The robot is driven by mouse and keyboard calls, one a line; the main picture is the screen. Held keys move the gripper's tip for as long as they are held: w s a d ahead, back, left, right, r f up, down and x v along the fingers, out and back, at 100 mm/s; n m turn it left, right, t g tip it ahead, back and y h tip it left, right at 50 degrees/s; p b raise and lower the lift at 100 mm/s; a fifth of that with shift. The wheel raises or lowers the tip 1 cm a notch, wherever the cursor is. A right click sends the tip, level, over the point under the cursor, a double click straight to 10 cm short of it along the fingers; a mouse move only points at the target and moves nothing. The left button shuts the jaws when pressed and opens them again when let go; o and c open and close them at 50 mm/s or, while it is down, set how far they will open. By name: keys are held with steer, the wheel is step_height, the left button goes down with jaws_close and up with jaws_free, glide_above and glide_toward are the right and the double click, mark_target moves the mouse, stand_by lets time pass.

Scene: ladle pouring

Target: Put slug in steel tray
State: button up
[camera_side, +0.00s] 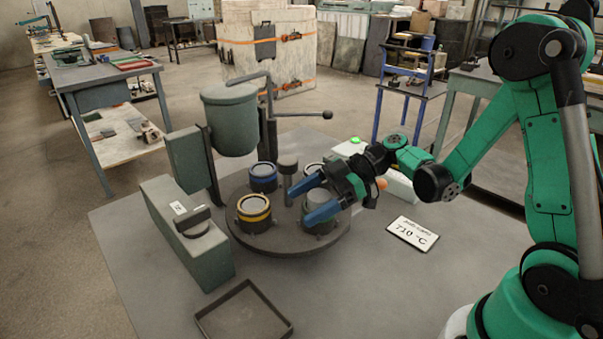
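The steel tray (207,325) is a shallow, dark, empty square frame on the table at the bottom. No loose slug can be made out. Several round dark moulds with pale grey tops stand on a round turntable (285,247): one with a yellow ring (254,214), one with a blue ring (263,178), one partly hidden at the back, and a plain grey one (319,225) at the right. My gripper (300,205) has two blue fingers apart, pointing left, over or beside the plain mould. They partly hide it. I see nothing held between them.
A green pot (230,118) on a post hangs above the turntable, with a lever handle (327,115) to its right. A long grey-green box (188,235) stands left. The table front is mostly clear.

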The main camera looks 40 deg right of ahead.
mark_target(320, 195)
steer(key=shift+o, duration=0.5)
steer(key=v, duration=0.5)
steer(key=shift+s+d+r, duration=0.1)
steer(key=shift+d, duration=0.2)
